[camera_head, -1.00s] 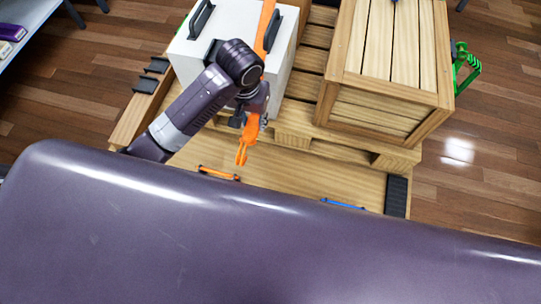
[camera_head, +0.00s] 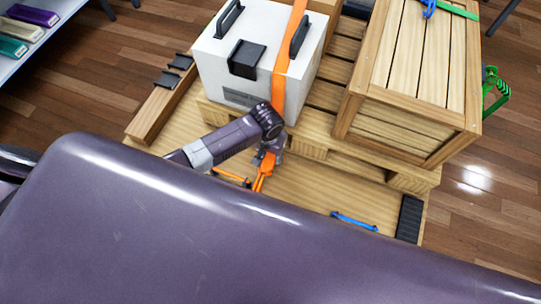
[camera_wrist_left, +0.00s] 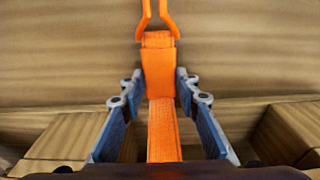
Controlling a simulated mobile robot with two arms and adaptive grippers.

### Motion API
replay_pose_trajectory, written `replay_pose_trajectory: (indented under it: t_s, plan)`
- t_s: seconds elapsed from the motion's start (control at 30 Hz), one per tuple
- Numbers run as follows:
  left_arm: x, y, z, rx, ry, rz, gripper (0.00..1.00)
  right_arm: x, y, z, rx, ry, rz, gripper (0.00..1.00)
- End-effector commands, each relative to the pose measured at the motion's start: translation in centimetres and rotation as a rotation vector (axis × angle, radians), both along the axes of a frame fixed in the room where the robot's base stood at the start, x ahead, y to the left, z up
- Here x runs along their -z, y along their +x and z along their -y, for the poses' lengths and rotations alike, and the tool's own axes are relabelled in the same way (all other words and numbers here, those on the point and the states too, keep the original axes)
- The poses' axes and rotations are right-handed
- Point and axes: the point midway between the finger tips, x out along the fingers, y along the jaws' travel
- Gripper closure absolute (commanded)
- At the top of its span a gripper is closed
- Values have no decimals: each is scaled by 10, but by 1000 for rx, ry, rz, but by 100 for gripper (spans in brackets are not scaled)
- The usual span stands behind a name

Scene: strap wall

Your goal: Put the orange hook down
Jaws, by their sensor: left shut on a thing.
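The orange hook (camera_head: 259,185) hangs at the end of an orange strap, low over the front wooden deck of the pallet. In the left wrist view the hook's two wire prongs (camera_wrist_left: 155,18) point away from me, beyond the webbing end. My left gripper (camera_head: 268,160) is shut on the orange hook's strap end; the wrist view shows its fingers (camera_wrist_left: 160,95) on either side of the webbing. An orange anchor bar (camera_head: 228,176) lies just left of the hook. I cannot tell whether the hook touches it or the deck. My right gripper is not in view.
A white case (camera_head: 225,75) with black handles carries the orange strap (camera_head: 284,62) over it. A slatted wooden crate (camera_head: 410,90) stands to its right. A blue bar (camera_head: 354,221) and a black pad (camera_head: 409,218) are on the deck's right. Bare deck lies between the bars.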

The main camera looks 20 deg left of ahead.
Motion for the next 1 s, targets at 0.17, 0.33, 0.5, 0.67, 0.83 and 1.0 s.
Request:
replay_pose_trajectory:
  t_s: [0.17, 0.33, 0.5, 0.67, 0.83, 1.0]
  plan:
    - [4, 1, 0, 1, -1, 3, 82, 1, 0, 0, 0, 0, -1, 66]
    - [4, 1, 0, 0, 0, 2, 82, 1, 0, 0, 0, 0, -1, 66]
    - [7, 1, 0, 0, 0, 1, 63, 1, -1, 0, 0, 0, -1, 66]
    - [7, 0, 0, 0, 0, 1, 53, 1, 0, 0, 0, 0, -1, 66]
    - [7, 0, 0, 0, 0, 1, 53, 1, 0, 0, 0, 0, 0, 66]
    - [-4, 0, 0, 0, 0, 2, 53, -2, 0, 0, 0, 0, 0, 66]
